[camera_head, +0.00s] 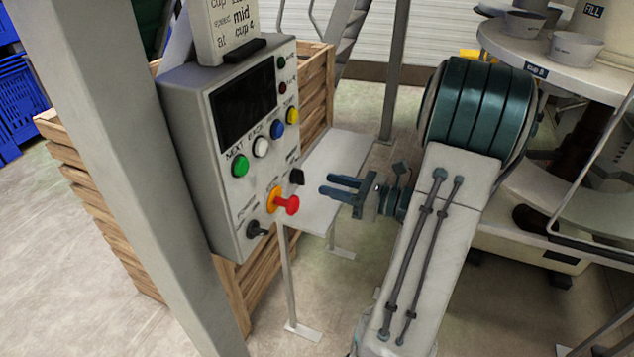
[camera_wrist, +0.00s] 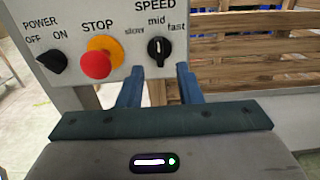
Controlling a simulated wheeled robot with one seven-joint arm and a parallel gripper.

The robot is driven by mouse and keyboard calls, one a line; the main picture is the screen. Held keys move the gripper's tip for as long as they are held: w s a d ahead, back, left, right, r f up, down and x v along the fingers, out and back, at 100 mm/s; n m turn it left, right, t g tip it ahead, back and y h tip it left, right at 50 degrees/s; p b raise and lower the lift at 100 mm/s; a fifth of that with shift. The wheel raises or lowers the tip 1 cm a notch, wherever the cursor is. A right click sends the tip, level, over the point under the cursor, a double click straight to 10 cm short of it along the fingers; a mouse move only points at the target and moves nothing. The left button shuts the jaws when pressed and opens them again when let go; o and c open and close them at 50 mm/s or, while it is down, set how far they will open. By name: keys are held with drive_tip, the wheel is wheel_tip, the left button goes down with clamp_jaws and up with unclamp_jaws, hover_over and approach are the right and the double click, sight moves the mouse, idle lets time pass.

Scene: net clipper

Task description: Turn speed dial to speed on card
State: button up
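The black speed dial (camera_wrist: 159,50) is on the front of the grey control box, under the labels slow, mid and fast. Its white mark stands about upright, towards mid. The dial also shows in the head view (camera_head: 296,176), at the panel's lower right edge. The card (camera_head: 235,30) on top of the box reads "speed mid"; its upper part is cut off. My gripper (camera_head: 326,184) is open and empty, to the right of the dial and apart from it. In the wrist view its blue fingertips (camera_wrist: 160,68) stand either side of a gap, just below the dial.
The red stop button (camera_head: 290,205) juts out left of the dial. Green, white, blue and yellow buttons sit above. A pale post (camera_head: 115,130) stands left, and wooden crates (camera_head: 90,200) are behind the box.

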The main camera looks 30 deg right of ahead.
drive_tip(key=v, duration=0.8)
drive_tip(key=shift+b, duration=0.45)
drive_tip(key=s+a+n+g+h, duration=0.3)
drive_tip(key=a+n+g+h, duration=0.2)
drive_tip(key=a+n, duration=0.6)
drive_tip(key=s+a+n+g+h, duration=0.4)
drive_tip(key=a+n, duration=0.7)
drive_tip(key=n, duration=0.6)
drive_tip(key=shift+s+a+g+h, duration=0.2)
drive_tip(key=shift+a+g+h, duration=0.1)
drive_tip(key=shift+g+h, duration=0.75)
drive_tip(key=shift+d, duration=0.1)
